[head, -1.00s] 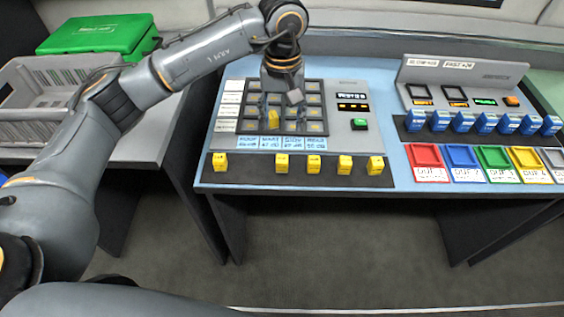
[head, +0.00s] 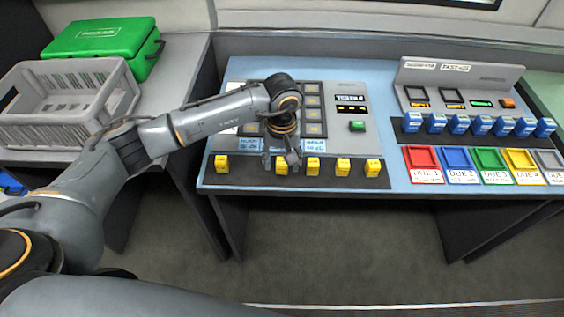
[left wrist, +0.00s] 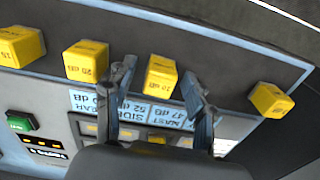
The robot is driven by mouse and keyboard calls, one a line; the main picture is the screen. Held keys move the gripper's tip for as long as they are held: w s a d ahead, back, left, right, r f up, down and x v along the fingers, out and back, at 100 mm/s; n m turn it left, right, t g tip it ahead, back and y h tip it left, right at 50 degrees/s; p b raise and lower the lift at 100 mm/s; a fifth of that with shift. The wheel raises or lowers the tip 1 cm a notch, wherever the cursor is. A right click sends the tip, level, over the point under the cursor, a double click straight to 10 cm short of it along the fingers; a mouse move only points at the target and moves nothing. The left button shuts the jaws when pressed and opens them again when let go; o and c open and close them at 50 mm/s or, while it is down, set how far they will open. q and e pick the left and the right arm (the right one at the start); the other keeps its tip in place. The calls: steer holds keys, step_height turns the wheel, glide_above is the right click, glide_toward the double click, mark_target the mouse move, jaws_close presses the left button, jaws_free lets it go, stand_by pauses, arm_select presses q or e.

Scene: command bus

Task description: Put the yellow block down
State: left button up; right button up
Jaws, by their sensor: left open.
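Several yellow blocks stand in a row on a black strip at the console's front edge. My left gripper (head: 280,160) is open over this row, and its fingers point down on either side of the second block from the left (head: 281,167). In the left wrist view that block (left wrist: 161,77) shows between the open fingertips (left wrist: 159,72); I cannot tell whether they touch it. A further patch of yellow (left wrist: 157,138), perhaps a block on the panel grid, is partly hidden by the gripper. The grid (head: 312,101) is mostly covered by my arm. My right gripper is not in view.
A green button (head: 357,126) and small displays sit right of the grid. Blue blocks (head: 460,123) and coloured trays (head: 424,158) stand further right. A grey crate (head: 65,128) and green case (head: 100,37) are on the left table.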

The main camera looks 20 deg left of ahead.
arm_select(q)
jaws_close()
steer(key=shift+r, duration=0.1)
stand_by(0.3)
